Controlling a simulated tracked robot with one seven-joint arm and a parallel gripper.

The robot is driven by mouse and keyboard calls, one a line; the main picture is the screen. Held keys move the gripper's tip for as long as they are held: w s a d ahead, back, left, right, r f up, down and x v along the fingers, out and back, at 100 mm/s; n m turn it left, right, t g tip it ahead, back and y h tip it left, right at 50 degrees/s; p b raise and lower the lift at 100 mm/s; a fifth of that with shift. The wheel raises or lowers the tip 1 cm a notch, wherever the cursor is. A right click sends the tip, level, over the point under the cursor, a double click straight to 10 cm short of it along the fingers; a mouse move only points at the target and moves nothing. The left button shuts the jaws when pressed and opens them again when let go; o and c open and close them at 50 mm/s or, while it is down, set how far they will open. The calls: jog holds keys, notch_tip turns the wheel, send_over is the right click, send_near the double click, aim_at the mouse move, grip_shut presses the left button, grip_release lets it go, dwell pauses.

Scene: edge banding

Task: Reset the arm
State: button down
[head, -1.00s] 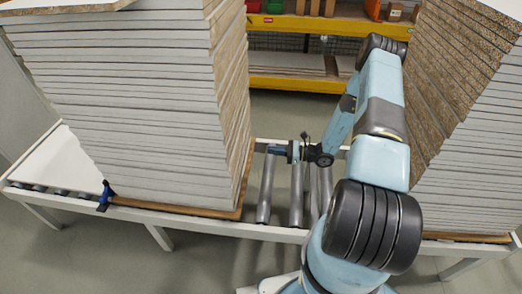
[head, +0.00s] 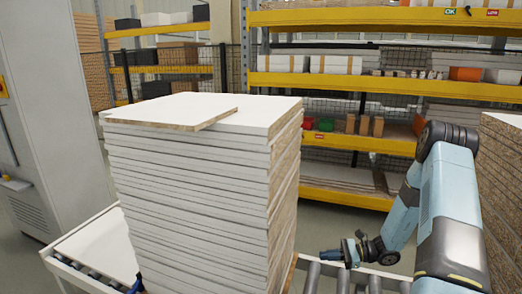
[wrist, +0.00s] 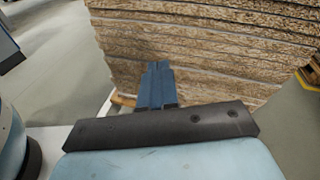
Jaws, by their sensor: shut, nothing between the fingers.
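My arm stretches down the right side of the head view. My gripper (head: 328,254) points left over the rollers of the conveyor, at the right side of the tall stack of white boards (head: 190,185). In the wrist view its blue fingers (wrist: 158,75) are together and empty. They point at the rough chipboard edges of a board stack (wrist: 210,50), and I cannot tell whether they touch it. One loose board (head: 175,112) lies askew on top of the stack in the head view.
The roller conveyor (head: 90,245) runs under the stack. A second stack (head: 500,180) stands at the right, behind my arm. Yellow shelving (head: 380,85) with boxes and boards stands behind, and a grey cabinet (head: 55,110) stands at the far left. Floor shows beyond the conveyor.

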jog(key=s+a+r+n+g+h, duration=0.1)
jog(key=s+r+n+h, duration=0.2)
jog(key=r, duration=0.6)
jog(key=s+a+r+n+g+h, duration=0.1)
jog(key=s+r+n+h, duration=0.25)
jog(key=r, duration=0.45)
jog(key=s+a+r+n+g+h, duration=0.15)
jog(key=s+r+n, duration=0.25)
jog(key=r, duration=0.5)
jog(key=s+d+r+n+t+h, duration=0.2)
jog(key=s+r+n+t+h, duration=0.4)
jog(key=s+r, duration=1)
jog(key=shift+s+d+r+t+h, duration=0.3)
jog(key=shift+s+t+h, duration=0.45)
jog(key=shift+s+h, duration=0.3)
